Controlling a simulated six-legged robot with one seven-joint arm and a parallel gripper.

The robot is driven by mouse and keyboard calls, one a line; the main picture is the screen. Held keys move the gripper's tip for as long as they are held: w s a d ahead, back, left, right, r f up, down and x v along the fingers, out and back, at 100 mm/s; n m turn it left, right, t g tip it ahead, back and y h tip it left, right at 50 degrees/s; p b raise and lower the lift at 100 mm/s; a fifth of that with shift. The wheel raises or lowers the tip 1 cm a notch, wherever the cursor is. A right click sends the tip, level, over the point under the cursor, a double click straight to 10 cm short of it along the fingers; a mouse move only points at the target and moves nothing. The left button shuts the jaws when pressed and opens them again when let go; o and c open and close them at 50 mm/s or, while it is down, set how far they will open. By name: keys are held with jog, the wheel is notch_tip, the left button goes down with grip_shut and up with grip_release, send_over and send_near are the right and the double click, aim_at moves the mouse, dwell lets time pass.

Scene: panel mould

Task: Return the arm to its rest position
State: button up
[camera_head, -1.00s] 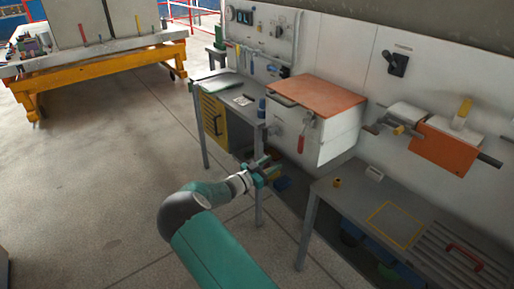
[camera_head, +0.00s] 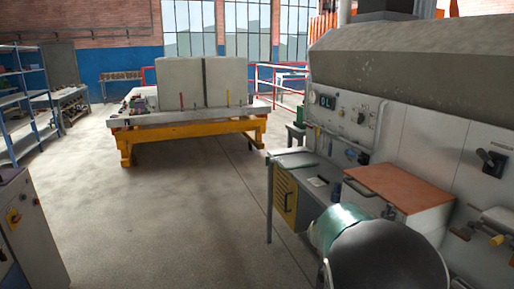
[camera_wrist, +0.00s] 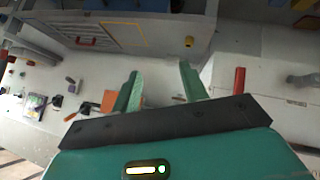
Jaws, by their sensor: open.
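My gripper (camera_wrist: 160,90) shows in the wrist view with its two green fingers apart and nothing between them. In the head view my arm shows as a teal link and a dark rounded joint at the bottom right. My gripper is not visible there.
A white box with an orange-brown top (camera_head: 400,188) stands on the right, beside a grey workbench (camera_head: 293,160) with a yellow-fronted cabinet. A yellow-framed table (camera_head: 190,131) stands farther back. A grey control cabinet (camera_head: 40,235) is at left. The middle floor is clear.

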jog(key=s+a+r+n+t+y, duration=0.2)
jog(key=s+a+r+n+y, duration=0.1)
jog(key=s, duration=0.5)
jog(key=s+a+r+n+t+y, duration=0.2)
jog(key=s+a+r+n+y, duration=0.1)
jog(key=s+a+r+n, duration=0.2)
jog(key=s+a+r+n+t+y, duration=0.1)
jog(key=s+a+r+n+y, duration=0.2)
jog(key=s+a, duration=0.4)
jog(key=s+r+n, duration=0.1)
jog(key=s, duration=0.2)
jog(key=shift+s+t, duration=0.35)
jog(key=shift+t, duration=0.05)
